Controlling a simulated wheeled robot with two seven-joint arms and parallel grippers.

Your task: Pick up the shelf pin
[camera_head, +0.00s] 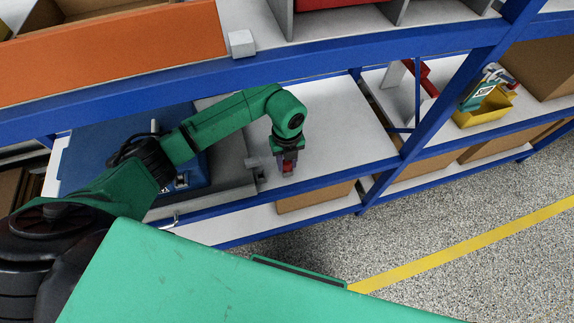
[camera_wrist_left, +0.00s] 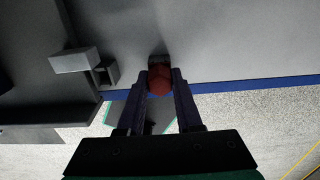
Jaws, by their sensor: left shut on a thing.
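My left gripper (camera_head: 287,168) points down over the grey middle shelf, near its front edge. It is shut on the shelf pin, a small piece with a round red end that shows between the fingers in the left wrist view (camera_wrist_left: 159,80). A dark part of the pin is at the far side of the red end. The fingers (camera_wrist_left: 159,92) stand on both sides of it. In the head view the pin is mostly hidden by the fingers. I cannot tell whether it touches the shelf. My right gripper is not in view.
A small grey block fitting (camera_wrist_left: 75,60) stands beside the gripper, left of it. A blue case (camera_head: 85,165) lies further left on the shelf. Blue rack beams (camera_head: 330,183) run along the front and above. The shelf right of the gripper (camera_head: 350,140) is clear.

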